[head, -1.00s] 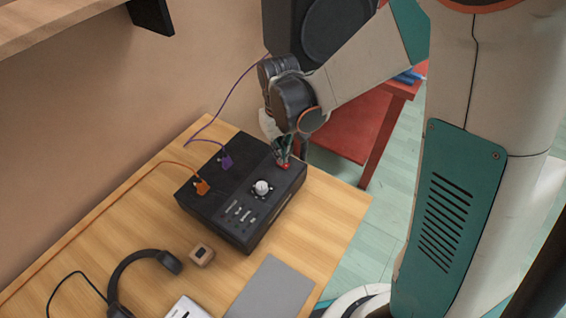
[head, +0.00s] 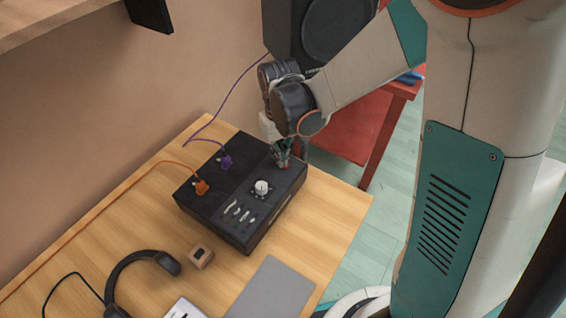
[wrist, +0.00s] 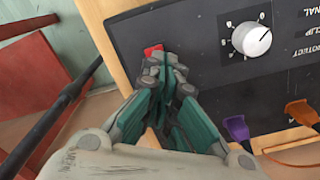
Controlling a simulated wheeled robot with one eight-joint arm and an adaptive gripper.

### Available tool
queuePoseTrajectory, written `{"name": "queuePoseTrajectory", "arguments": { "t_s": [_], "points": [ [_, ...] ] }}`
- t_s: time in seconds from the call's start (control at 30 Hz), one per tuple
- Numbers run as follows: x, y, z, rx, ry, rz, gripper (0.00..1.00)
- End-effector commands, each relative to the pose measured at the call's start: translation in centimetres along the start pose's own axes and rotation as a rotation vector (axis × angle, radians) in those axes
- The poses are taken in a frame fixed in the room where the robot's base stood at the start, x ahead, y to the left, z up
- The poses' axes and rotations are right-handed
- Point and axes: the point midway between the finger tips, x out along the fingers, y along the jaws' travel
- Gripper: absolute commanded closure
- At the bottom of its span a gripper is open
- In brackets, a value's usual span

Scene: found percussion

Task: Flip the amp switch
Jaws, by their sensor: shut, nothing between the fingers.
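The amp (head: 215,195) is a black box on the wooden table, with a white knob (head: 262,187) and several small sliders on its top. Its red switch (wrist: 153,50) shows in the wrist view near the panel's edge, just beyond my fingertips. The white knob also shows in the wrist view (wrist: 252,40). My gripper (head: 283,163) points down at the amp's far right corner. It is shut and empty, and its fingertips in the wrist view (wrist: 163,62) are at the switch and partly cover it. I cannot tell whether they touch it.
Purple (head: 226,161) and orange (head: 202,187) plugs with cables stand in the amp's left part. Headphones (head: 140,262), a small wooden block (head: 200,255) and a grey sheet (head: 268,292) lie in front. A red stand (head: 352,130) is behind, beyond the table's right edge.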

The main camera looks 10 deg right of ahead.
Motion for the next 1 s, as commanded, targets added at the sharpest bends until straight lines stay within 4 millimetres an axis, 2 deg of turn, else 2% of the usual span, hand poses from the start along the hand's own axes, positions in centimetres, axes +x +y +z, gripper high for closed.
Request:
{"name": "queuePoseTrajectory", "arguments": {
  "t_s": [0.27,0.43,1.0],
  "points": [
    [0.4,0.0,0.0,0.000,0.000,0.000,1.00],
    [0.1,0.0,0.0,0.000,0.000,0.000,1.00],
    [-4.0,0.0,0.0,0.000,0.000,0.000,1.00]
  ]
}}
